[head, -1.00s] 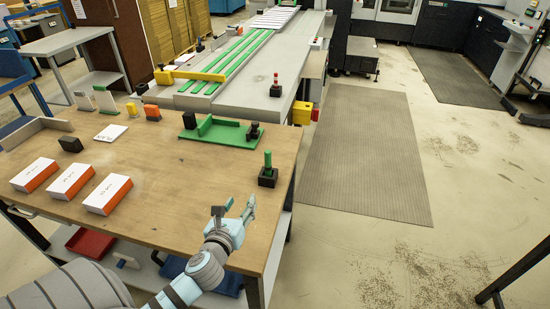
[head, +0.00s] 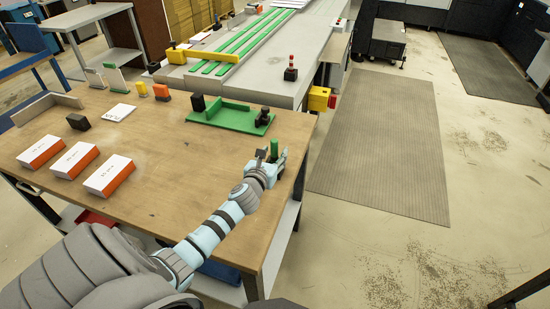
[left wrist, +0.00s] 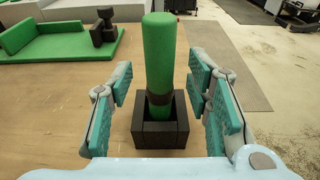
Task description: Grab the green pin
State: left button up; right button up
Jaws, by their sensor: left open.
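The green pin (left wrist: 159,55) stands upright in a black square holder (left wrist: 160,137) on the wooden table. In the head view the green pin (head: 274,147) shows near the table's right edge, with its holder mostly hidden by my gripper. My left gripper (head: 270,158) is open around the pin. In the left wrist view my left gripper's fingers (left wrist: 163,100) stand one on each side of the pin, with a gap on both sides. My right gripper is not in view.
A green fixture (head: 230,115) with a black knob lies behind the pin. White-and-orange boxes (head: 108,175) and several small blocks stand on the left of the wooden table (head: 175,150). A grey machine bed (head: 260,85) adjoins the table's far side.

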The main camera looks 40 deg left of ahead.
pick_arm(q)
jog(key=shift+w+a+f, duration=0.1)
jog(key=shift+w+a, duration=0.05)
jog(key=shift+w, duration=0.35)
jog(key=shift+s, duration=0.1)
jog(key=shift+c, duration=1.2)
grip_shut()
